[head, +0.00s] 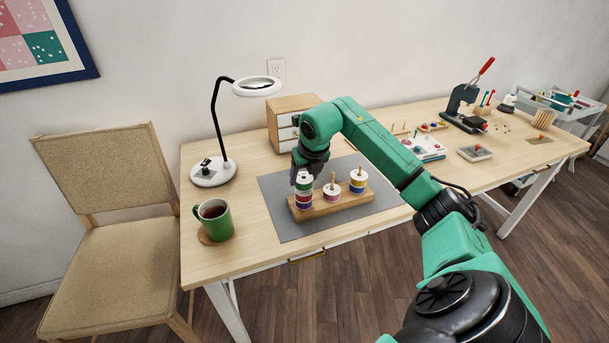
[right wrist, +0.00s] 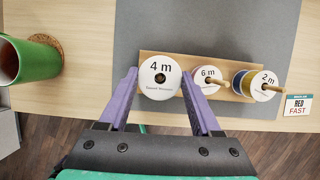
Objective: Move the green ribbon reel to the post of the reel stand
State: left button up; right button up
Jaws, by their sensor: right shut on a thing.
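The reel stand (head: 332,211) is a wooden bar with upright posts on the grey mat. My right gripper (head: 303,176) is over its left end, shut on the green ribbon reel (head: 304,186). In the right wrist view this reel's white top reads "4 m" (right wrist: 160,78), between the purple fingers. Its centre hole looks dark, with no post tip sticking out. Beneath it in the head view are red and blue reels (head: 304,203); I cannot tell whether it touches them. The middle post holds a "6 m" reel (right wrist: 206,80), the right post a "2 m" reel (right wrist: 258,84). My left gripper is out of view.
A green mug (head: 214,220) on a coaster and a magnifier lamp (head: 213,173) stand to the left. A small drawer cabinet (head: 290,115) is behind. Other tools and trays lie along the table's right part.

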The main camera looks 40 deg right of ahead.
jog(key=shift+f, duration=0.1)
jog(key=o, duration=1.6)
jog(key=shift+c, duration=0.2)
jog(key=v, duration=1.4)
jog(key=shift+r, duration=0.25)
jog(key=shift+s, duration=0.15)
